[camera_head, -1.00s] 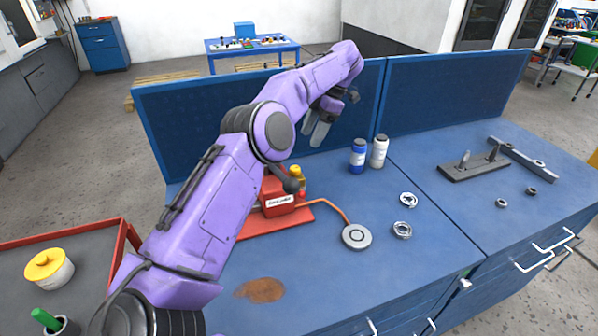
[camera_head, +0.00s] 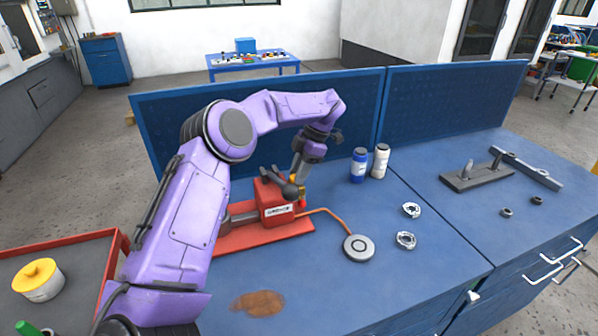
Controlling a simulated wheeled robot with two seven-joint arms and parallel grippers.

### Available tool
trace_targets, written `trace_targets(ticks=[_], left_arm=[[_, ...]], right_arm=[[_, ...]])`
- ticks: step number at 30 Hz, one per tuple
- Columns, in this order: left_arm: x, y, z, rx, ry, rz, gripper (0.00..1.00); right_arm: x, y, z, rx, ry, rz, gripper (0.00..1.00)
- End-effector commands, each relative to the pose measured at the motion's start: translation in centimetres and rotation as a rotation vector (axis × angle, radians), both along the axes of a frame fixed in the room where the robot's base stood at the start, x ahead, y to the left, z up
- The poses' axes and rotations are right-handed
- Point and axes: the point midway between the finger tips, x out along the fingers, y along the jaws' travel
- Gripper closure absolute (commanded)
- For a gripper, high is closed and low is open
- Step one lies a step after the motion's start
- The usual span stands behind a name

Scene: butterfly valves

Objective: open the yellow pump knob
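The red pump (camera_head: 273,203) stands on a red base plate (camera_head: 262,236) on the blue workbench, with a dark grey lever on it. A small bit of the yellow knob (camera_head: 302,187) shows at the pump's back right. My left gripper (camera_head: 297,174) points down at the knob, its fingertips at the knob's height in the picture. It covers most of the knob, and the grey lever end hides part of the fingers. Whether the fingers are closed on the knob cannot be seen. My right gripper is not in view.
An orange hose runs from the pump to a round grey disc (camera_head: 358,248). A blue bottle (camera_head: 359,166) and a white bottle (camera_head: 380,161) stand to the right, near the blue back panel (camera_head: 455,105). Two metal rings (camera_head: 411,210) lie in front of them.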

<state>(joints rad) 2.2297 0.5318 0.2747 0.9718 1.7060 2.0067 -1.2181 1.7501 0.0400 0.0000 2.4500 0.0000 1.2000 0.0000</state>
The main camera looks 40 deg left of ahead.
Motion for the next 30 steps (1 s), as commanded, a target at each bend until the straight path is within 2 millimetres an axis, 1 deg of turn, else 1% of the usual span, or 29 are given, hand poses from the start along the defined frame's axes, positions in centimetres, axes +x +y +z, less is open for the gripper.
trace_targets(ticks=[1,2,3,5,8,10,12,16,23,24,26,27,30], left_arm=[[0.0,0.0,0.0,0.000,0.000,0.000,0.85],[0.0,0.0,0.0,0.000,0.000,0.000,0.94],[0.0,0.0,0.0,0.000,0.000,0.000,0.99],[0.0,0.0,0.0,0.000,0.000,0.001,0.99],[0.0,0.1,0.5,-0.001,0.002,0.058,0.98],[0.1,0.2,0.6,-0.003,0.004,0.154,0.98],[0.1,0.4,0.4,-0.003,0.005,0.266,0.98],[0.1,0.5,0.1,-0.001,0.003,0.390,0.98],[0.1,0.5,-0.1,0.000,0.002,0.399,0.98],[0.1,0.5,-0.1,0.000,0.002,0.399,0.65],[0.1,0.5,-0.1,0.000,0.002,0.399,0.45],[0.1,0.5,-0.1,0.000,0.002,0.397,0.42],[0.1,0.5,0.0,0.000,0.002,0.397,0.42]], right_arm=[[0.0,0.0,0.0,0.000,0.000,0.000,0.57],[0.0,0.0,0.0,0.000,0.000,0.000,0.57],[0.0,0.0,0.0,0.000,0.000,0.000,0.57],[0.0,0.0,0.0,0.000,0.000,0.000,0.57],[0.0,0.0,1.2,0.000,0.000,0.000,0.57],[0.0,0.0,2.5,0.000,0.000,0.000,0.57],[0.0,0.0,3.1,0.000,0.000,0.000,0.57],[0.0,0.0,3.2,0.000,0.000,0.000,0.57],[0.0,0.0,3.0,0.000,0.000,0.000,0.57],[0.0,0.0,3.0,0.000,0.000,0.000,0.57],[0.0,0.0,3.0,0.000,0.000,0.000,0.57],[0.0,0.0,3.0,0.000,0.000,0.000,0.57],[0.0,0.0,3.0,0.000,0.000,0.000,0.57]])
